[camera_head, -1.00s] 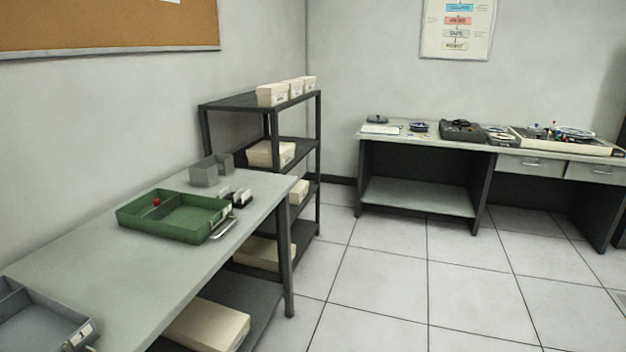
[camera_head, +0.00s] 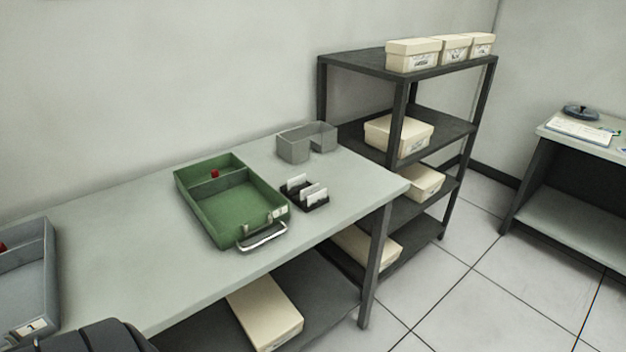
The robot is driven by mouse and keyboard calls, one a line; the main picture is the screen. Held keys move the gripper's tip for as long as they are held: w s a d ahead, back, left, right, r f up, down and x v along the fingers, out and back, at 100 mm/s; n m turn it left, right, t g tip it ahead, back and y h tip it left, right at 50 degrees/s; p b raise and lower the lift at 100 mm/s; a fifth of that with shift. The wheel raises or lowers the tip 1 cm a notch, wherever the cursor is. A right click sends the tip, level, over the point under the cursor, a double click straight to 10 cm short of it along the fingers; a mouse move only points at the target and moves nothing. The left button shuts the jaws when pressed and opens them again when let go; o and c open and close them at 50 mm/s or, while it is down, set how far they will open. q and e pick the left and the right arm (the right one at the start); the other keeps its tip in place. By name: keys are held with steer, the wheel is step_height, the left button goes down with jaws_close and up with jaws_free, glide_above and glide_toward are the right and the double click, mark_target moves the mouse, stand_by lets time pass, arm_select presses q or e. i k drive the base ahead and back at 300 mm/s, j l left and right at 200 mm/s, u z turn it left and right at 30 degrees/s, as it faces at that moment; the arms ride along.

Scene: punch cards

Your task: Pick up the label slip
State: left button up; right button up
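White label slips (camera_head: 297,184) stand upright in a small black holder (camera_head: 315,205) on the grey table, just right of the green tray. Several slips show; I cannot tell which one the task means. A dark rounded part, probably of my own left arm, shows at the bottom left edge. Neither gripper's fingers are in view.
The green tray (camera_head: 183,191) has a divider, a red knob and a front handle. A grey tray (camera_head: 51,275) lies at the left edge, and a grey open box (camera_head: 293,150) stands behind the holder. A dark shelf (camera_head: 352,63) with cream boxes is beyond the table (camera_head: 130,250).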

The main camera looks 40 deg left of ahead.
mark_target(306, 193)
steer(key=i+u, duration=0.25)
steer(key=u, duration=0.2)
steer(key=i+l+u, duration=0.2)
steer(key=u, duration=0.2)
steer(key=i+l+u, duration=0.25)
steer(key=u, duration=0.2)
steer(key=i+l+u, duration=0.2)
steer(key=u, duration=0.2)
steer(key=l, duration=0.1)
